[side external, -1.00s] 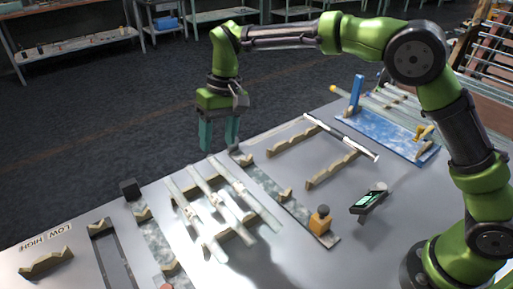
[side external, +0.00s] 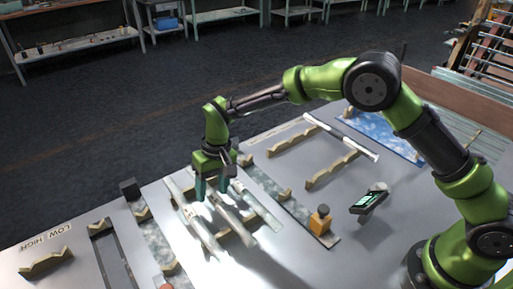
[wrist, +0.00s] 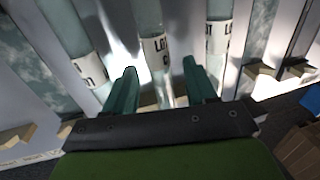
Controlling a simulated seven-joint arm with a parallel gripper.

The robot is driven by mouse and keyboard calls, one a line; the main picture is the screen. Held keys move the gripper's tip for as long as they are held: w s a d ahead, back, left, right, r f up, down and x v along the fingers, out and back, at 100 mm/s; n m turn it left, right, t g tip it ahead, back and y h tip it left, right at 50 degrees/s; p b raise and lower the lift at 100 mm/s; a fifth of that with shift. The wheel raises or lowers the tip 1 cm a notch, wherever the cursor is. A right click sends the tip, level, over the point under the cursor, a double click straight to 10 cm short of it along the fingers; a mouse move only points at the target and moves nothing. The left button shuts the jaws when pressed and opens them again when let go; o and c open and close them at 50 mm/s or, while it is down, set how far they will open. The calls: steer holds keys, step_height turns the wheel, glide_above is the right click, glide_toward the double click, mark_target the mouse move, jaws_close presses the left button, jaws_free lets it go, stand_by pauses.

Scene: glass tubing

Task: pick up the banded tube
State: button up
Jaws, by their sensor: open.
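Three clear glass tubes lie side by side on notched wooden rests in the side view: a left tube (side external: 198,228), a middle tube (side external: 233,220) and a right tube (side external: 262,209). In the wrist view each carries a white printed label wrapped round it: left (wrist: 91,70), middle (wrist: 155,50), right (wrist: 218,37). I cannot tell which is the banded one. My gripper (side external: 211,188) is open, pointing down over this group. In the wrist view its fingertips (wrist: 159,68) appear on either side of the middle tube; contact is not clear.
Another tube (side external: 345,137) lies on wooden rests behind. An orange block with a dark knob (side external: 320,219) and a device with a lit screen (side external: 368,200) stand to the right. A dark block (side external: 130,189) and a LOW/HIGH label (side external: 45,235) are at left.

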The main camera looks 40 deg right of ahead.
steer(key=shift+f, duration=0.25)
jaws_close()
